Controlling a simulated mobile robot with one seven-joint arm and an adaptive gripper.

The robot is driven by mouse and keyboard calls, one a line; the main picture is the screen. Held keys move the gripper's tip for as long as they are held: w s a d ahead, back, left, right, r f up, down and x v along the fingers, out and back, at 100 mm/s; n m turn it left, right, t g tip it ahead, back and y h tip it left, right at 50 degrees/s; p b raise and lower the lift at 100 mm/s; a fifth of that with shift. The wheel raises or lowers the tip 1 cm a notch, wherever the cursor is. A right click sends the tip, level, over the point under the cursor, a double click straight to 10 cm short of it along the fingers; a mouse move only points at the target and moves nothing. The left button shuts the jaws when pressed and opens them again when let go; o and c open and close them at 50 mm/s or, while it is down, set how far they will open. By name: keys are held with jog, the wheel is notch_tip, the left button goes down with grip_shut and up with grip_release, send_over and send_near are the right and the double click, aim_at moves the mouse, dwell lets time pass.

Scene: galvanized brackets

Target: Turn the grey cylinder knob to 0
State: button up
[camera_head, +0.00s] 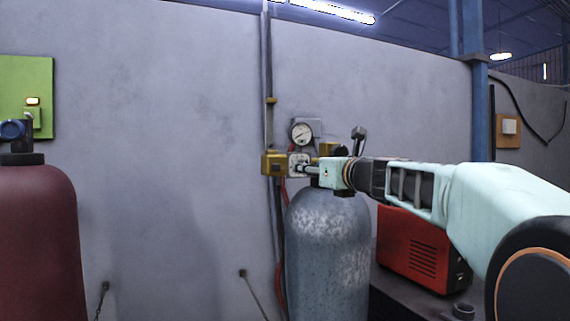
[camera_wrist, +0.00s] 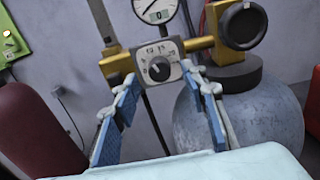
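The grey cylinder (camera_head: 328,235) stands upright against the wall, with a regulator on top; its rounded top also shows in the wrist view (camera_wrist: 262,118). A small dark round knob (camera_wrist: 158,69) sits on a pale plate (camera_wrist: 145,57) with printed numbers, between yellow fittings. Where the knob points is too small to read surely. My gripper (camera_wrist: 160,76) is open, its blue-padded fingers on either side of the plate's lower part, with nothing between the pads. In the head view my gripper (camera_head: 311,169) reaches the regulator from the right. I cannot tell whether the fingertips touch the plate.
A round gauge (camera_head: 301,133) is above the plate. A larger black handwheel (camera_wrist: 242,24) is at its right in the wrist view. A dark red cylinder (camera_head: 40,240) stands at the left, and a red box (camera_head: 415,247) is below my arm.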

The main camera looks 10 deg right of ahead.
jog(key=shift+p+x, duration=0.3)
jog(key=shift+x, duration=1.1)
jog(key=shift+c, duration=0.5)
grip_shut()
